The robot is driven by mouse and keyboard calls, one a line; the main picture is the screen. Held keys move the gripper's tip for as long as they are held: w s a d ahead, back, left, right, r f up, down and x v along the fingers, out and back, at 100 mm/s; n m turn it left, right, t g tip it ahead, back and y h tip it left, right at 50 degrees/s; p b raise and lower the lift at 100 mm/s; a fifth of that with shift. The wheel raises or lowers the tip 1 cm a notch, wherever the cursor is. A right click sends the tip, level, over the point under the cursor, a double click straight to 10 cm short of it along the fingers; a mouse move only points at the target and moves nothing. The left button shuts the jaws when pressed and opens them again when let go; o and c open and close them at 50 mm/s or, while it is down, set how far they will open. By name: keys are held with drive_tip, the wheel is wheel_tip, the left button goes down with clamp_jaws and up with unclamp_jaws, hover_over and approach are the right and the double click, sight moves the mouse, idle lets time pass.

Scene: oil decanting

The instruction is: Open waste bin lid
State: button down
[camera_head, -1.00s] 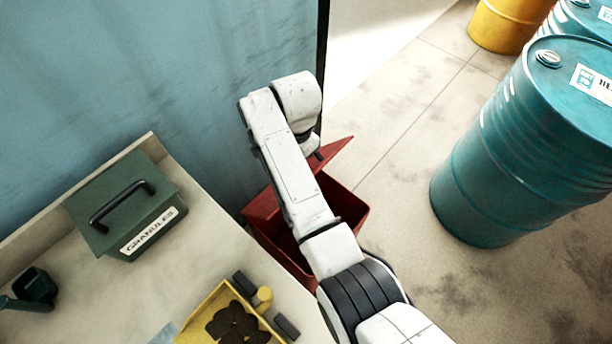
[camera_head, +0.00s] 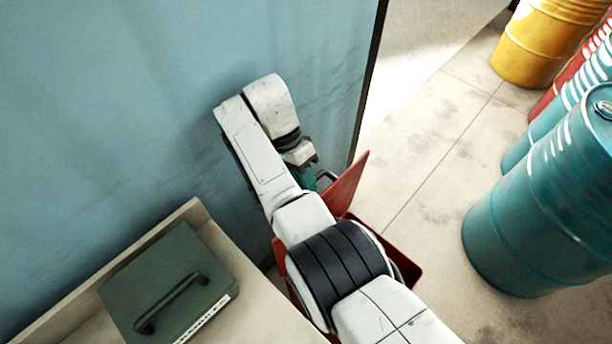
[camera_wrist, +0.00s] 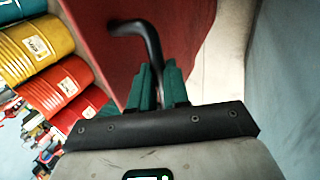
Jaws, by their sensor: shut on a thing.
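The red waste bin (camera_head: 403,262) stands on the floor between the wall and the bench, mostly hidden behind my arm. Its red lid (camera_head: 347,186) is raised and steeply tilted above the bin. The lid also fills the upper left middle of the wrist view (camera_wrist: 92,32). A black bent bar handle (camera_wrist: 140,30) stands off the lid, and a bit of it shows in the head view (camera_head: 327,175). My gripper (camera_wrist: 159,82), with teal fingers, is shut on the handle's straight part. In the head view my gripper (camera_head: 309,180) is partly hidden by my wrist.
A blue wall (camera_head: 140,90) stands close behind my arm. A bench at lower left holds a green granules box (camera_head: 170,285) with a black handle. Teal drums (camera_head: 540,215) and a yellow drum (camera_head: 540,40) stand at right. The floor between bin and drums is clear.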

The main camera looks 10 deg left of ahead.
drive_tip(key=shift+s+a+f, duration=0.1)
drive_tip(key=shift+s+f, duration=0.2)
drive_tip(key=shift+f, duration=0.2)
drive_tip(key=c, duration=1.4)
unclamp_jaws()
drive_tip(key=shift+a, duration=0.1)
drive_tip(key=o, duration=0.3)
drive_tip(key=shift+w+r, duration=0.15)
drive_tip(key=shift+r, duration=0.05)
drive_tip(key=shift+r, duration=0.1)
drive_tip(key=r+p, duration=0.4)
drive_tip(key=shift+s, duration=0.3)
drive_tip(key=p, duration=0.1)
drive_tip(key=s+r+p, duration=0.1)
drive_tip(key=shift+s+d+r+p, duration=0.1)
drive_tip(key=shift+d+r+p, duration=0.05)
drive_tip(key=shift+d+p, duration=0.15)
drive_tip(key=s+d+r, duration=0.1)
drive_tip(key=s+r, duration=0.2)
drive_tip(key=s, duration=0.3)
drive_tip(key=s+d+r+p, duration=0.1)
drive_tip(key=s+d+r, duration=0.1)
drive_tip(key=s+r, duration=0.2)
drive_tip(key=shift+s+d+r, duration=0.2)
drive_tip(key=shift+s+r, duration=0.05)
drive_tip(key=shift+s, duration=0.6)
